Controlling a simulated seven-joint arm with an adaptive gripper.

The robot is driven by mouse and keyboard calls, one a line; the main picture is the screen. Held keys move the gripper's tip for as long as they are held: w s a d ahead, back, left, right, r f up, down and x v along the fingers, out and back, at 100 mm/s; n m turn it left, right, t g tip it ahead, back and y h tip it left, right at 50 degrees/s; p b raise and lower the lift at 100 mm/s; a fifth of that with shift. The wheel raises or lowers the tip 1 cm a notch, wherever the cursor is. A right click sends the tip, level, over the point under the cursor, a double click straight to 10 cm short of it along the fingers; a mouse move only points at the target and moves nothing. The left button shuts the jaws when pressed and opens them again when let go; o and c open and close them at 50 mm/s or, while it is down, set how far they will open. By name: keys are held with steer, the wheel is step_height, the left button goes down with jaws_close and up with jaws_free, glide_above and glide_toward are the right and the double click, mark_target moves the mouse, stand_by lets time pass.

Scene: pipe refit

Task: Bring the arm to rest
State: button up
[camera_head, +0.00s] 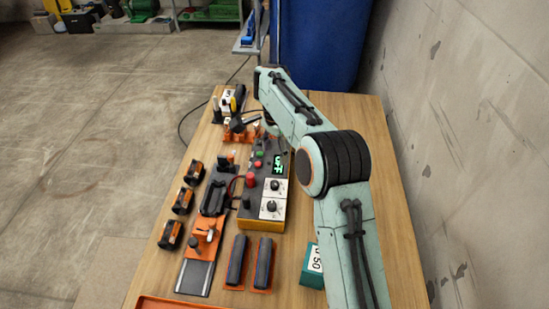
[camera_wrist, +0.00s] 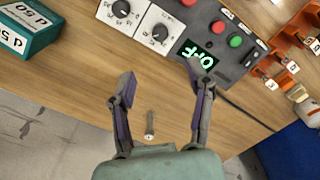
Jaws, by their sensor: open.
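My gripper (camera_wrist: 160,82) shows in the wrist view with its two fingers spread apart and nothing between the tips. It is above the wooden table (camera_wrist: 75,75), near the table's edge. A small metal bolt-like piece (camera_wrist: 150,125) shows below, between the fingers and apart from them. In the head view my arm reaches over the right side of the table (camera_head: 390,215) and bends at the elbow; the gripper itself is hidden there.
A control box (camera_head: 262,210) with knobs, buttons and a lit green display stands mid-table. A green box (camera_head: 312,268), orange-black clamps (camera_head: 183,200), orange-based black blocks (camera_head: 236,262) and an orange fixture (camera_head: 240,130) surround it. A concrete wall (camera_head: 460,130) rises at right; a blue bin (camera_head: 320,45) stands behind.

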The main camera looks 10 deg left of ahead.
stand_by(0.4)
steer(key=s+d+r+t, duration=0.1)
steer(key=d+r, duration=0.2)
steer(key=r, duration=0.4)
steer(key=s+d+r+t, duration=0.15)
steer(key=d+r, duration=0.25)
steer(key=r, duration=0.4)
steer(key=s+d+r, duration=0.4)
steer(key=s+d, duration=0.1)
steer(key=s, duration=0.2)
steer(key=s+d+n, duration=0.2)
steer(key=s+d, duration=0.2)
steer(key=s, duration=0.7)
steer(key=s+a+f+n+g, duration=0.2)
steer(key=s+f+n, duration=0.5)
steer(key=s+f, duration=0.5)
steer(key=shift+s+f+n+g+y, duration=0.3)
steer(key=shift+s+n+g+y, duration=0.1)
steer(key=shift+s, duration=0.8)
